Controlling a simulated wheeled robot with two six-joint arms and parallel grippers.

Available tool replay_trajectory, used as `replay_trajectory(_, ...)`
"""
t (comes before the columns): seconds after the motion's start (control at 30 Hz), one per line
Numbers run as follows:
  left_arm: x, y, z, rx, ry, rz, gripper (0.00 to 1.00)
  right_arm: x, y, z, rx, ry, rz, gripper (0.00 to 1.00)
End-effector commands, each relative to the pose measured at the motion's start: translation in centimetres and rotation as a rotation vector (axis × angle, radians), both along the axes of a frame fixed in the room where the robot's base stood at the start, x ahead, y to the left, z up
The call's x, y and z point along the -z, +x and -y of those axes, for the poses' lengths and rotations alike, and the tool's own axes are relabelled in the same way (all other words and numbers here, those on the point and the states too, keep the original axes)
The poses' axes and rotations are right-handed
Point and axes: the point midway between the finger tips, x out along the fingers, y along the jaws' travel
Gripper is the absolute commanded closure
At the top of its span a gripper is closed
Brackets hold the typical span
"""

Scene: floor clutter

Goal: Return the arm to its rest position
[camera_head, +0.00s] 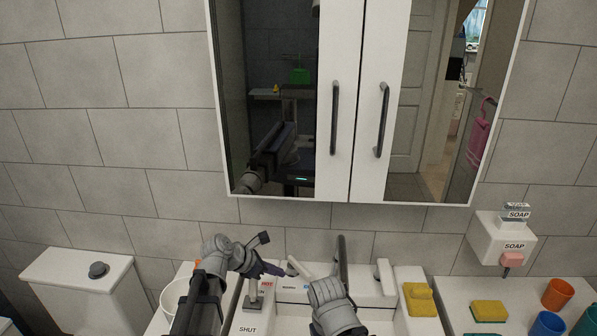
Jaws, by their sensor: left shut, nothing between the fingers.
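My left arm (203,298) comes up from the bottom edge, left of the middle. Its wrist bends to the right, and my left gripper (278,270) is shut and empty in front of the back of the sink, close to a white tap handle (298,266). A grey link of my right arm (330,303) shows at the bottom middle, over the sink. My right gripper is not visible.
A mirrored cabinet (341,190) hangs above the sink (378,312). A dark tap (341,262) stands at the sink's back. A toilet tank (75,285) is at left. Yellow sponges (489,311), an orange cup (557,293) and a soap dispenser (501,240) are at right.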

Motion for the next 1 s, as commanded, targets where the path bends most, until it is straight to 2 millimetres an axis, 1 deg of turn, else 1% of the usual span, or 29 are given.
replay_trajectory(0.07,0.6,-1.4,1.0,0.103,0.071,0.032,1.0,0.0,0.0,0.0,0.0,0.0,0.0,1.0)
replay_trajectory(0.17,1.9,-3.9,2.4,0.337,0.223,0.103,1.0,0.0,0.0,0.0,0.0,0.0,0.0,1.0)
replay_trajectory(0.2,2.5,-5.2,3.0,0.455,0.291,0.136,1.0,0.0,0.0,0.0,0.0,0.0,0.0,1.0)
replay_trajectory(0.27,3.3,-7.1,3.7,0.641,0.394,0.186,1.0,0.0,0.0,0.0,0.0,0.0,0.0,1.0)
replay_trajectory(0.3,3.8,-8.3,4.0,0.768,0.456,0.216,1.0,0.0,0.0,0.0,0.0,0.0,0.0,1.0)
replay_trajectory(0.37,4.5,-10.1,4.3,0.959,0.542,0.26,1.0,0.0,0.0,0.0,0.0,0.0,0.0,1.0)
replay_trajectory(0.43,5.1,-12.1,4.5,1.188,0.629,0.307,1.0,0.0,0.0,0.0,0.0,0.0,0.0,1.0)
replay_trajectory(0.6,6.0,-16.4,4.2,1.724,0.775,0.391,1.0,0.0,0.0,0.0,0.0,0.0,0.0,1.0)
replay_trajectory(0.7,6.1,-18.2,3.8,1.985,0.813,0.419,1.0,0.0,0.0,0.0,0.0,0.0,0.0,1.0)
replay_trajectory(0.8,6.1,-19.4,3.3,2.179,0.827,0.433,1.0,0.0,0.0,0.0,0.0,0.0,0.0,1.0)
replay_trajectory(0.9,6.1,-20.1,3.1,2.303,0.827,0.44,1.0,0.0,0.0,0.0,0.0,0.0,0.0,1.0)
replay_trajectory(1.0,6.0,-20.4,2.9,2.362,0.824,0.442,1.0,0.0,0.0,0.0,0.0,0.0,0.0,1.0)
